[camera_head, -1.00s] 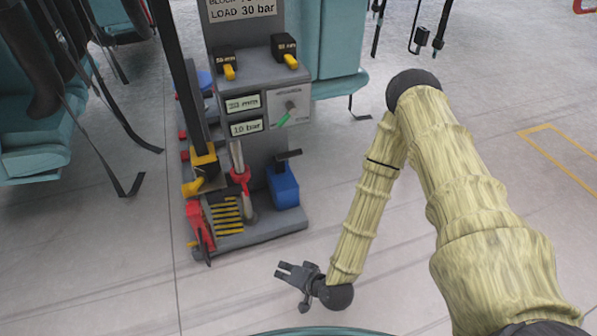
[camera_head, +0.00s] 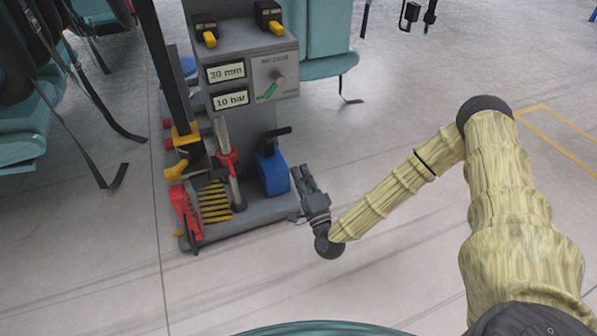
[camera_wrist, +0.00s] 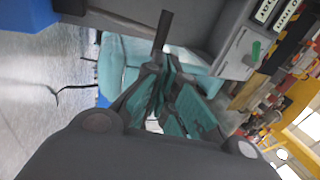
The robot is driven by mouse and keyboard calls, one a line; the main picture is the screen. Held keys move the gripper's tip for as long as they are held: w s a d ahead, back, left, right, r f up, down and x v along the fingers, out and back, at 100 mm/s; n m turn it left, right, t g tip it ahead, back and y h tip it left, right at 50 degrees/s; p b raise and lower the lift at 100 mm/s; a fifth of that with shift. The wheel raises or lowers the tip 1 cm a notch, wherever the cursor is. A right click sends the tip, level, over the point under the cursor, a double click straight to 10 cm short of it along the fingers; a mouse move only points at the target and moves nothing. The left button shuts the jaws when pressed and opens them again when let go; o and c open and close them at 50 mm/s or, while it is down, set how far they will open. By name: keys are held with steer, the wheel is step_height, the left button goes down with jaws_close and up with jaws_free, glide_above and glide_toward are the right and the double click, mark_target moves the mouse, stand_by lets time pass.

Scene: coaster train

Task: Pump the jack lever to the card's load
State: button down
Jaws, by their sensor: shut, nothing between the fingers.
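The jack stand has a display panel reading 30 mm (camera_head: 226,72) and 10 bar (camera_head: 231,99). On its base is a blue pump block (camera_head: 272,172) with a black lever (camera_head: 277,133) on top. What I take as the same black lever (camera_wrist: 162,30) rises beyond the fingers in the wrist view. My gripper (camera_head: 303,180) is shut and empty, just right of the blue block, fingers pointing up toward the stand. It fills the middle of the wrist view (camera_wrist: 165,85). I cannot tell whether it touches the lever. The card is out of view now.
A red-collared post (camera_head: 227,160) and red handle (camera_head: 184,212) stand left on the base. Teal seats (camera_head: 318,45) are behind. Floor at right is clear.

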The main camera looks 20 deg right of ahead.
steer(key=b+x, duration=0.4)
steer(key=x, duration=0.7)
steer(key=shift+w+b, duration=0.35)
steer(key=shift+w, duration=0.05)
steer(key=shift+r, duration=0.15)
